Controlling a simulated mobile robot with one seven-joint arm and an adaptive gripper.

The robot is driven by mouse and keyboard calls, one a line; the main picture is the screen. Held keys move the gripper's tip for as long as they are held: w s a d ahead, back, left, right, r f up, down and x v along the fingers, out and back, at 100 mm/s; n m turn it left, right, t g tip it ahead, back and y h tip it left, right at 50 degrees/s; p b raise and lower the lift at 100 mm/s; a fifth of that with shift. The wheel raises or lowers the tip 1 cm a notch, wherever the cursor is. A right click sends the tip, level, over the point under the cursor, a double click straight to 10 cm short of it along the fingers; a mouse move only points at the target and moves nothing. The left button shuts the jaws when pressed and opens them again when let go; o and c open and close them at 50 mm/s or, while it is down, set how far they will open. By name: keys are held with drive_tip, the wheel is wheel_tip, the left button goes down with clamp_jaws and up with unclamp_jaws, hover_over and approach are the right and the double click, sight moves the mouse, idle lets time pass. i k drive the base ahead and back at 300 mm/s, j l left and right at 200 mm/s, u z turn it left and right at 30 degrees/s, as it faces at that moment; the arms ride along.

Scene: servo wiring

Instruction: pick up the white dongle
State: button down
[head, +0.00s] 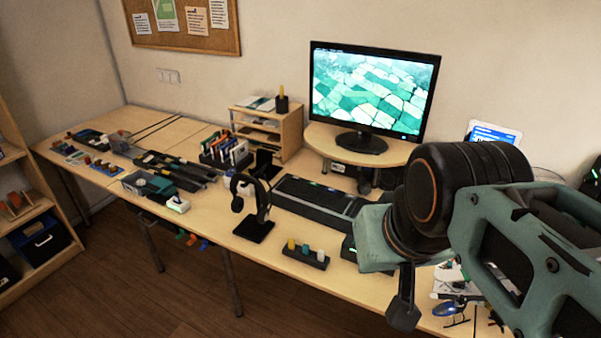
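A small white upright piece (320,256), which looks like the white dongle, stands at the right end of a dark holder (303,260) near the front edge of the desk. A yellow piece (291,244) and a blue-grey piece (305,249) stand in the same holder. My gripper (404,308) hangs at the right, above the desk's front edge and apart from the holder. Its dark tip shows, but my arm hides much of it. I cannot tell whether its fingers are open or shut.
A headphone stand (254,230) is left of the holder. A long dark case (310,200) lies behind it. A monitor (372,90) stands on a raised shelf. A small helicopter model (452,308) is at the lower right. Bare desk lies around the holder's front.

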sight(321, 253)
drive_tip(key=k+l+u, duration=0.2)
drive_tip(key=k+l, duration=0.3)
drive_tip(key=k+l+u, duration=0.25)
drive_tip(key=k, duration=0.4)
drive_tip(key=l, duration=0.1)
